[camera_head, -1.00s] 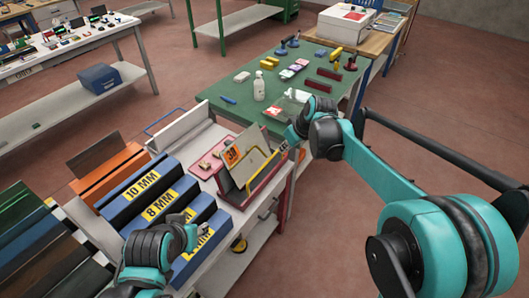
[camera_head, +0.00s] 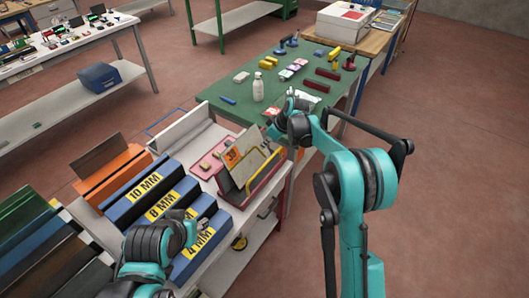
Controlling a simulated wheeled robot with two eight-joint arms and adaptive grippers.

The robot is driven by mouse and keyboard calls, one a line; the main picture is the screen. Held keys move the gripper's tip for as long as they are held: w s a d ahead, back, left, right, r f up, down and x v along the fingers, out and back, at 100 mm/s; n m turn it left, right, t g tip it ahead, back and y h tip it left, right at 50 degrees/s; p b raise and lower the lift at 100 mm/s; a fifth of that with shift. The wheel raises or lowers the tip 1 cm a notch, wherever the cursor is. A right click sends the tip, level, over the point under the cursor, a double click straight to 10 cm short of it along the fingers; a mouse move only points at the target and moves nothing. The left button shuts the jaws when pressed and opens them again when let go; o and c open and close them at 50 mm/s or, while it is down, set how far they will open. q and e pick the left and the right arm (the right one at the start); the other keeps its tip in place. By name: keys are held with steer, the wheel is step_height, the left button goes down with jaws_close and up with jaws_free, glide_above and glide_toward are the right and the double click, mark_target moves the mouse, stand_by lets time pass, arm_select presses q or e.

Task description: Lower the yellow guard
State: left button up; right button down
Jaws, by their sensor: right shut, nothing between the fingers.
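The yellow guard (camera_head: 264,168) is a thin yellow bar frame at the right side of the small red-based machine (camera_head: 262,185) on the white bench.
Blue racks (camera_head: 150,192) marked by thickness and an orange rack (camera_head: 112,175) stand left of the machine. The green table (camera_head: 228,112) behind holds a white bottle (camera_head: 258,87), dark red blocks and suction tools. Open floor lies to the right.

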step_height(320, 180, down, 9)
steer(key=b, duration=0.4)
steer(key=shift+w+a, duration=0.2)
steer(key=shift+a, duration=0.05)
steer(key=shift+s+d, duration=0.1)
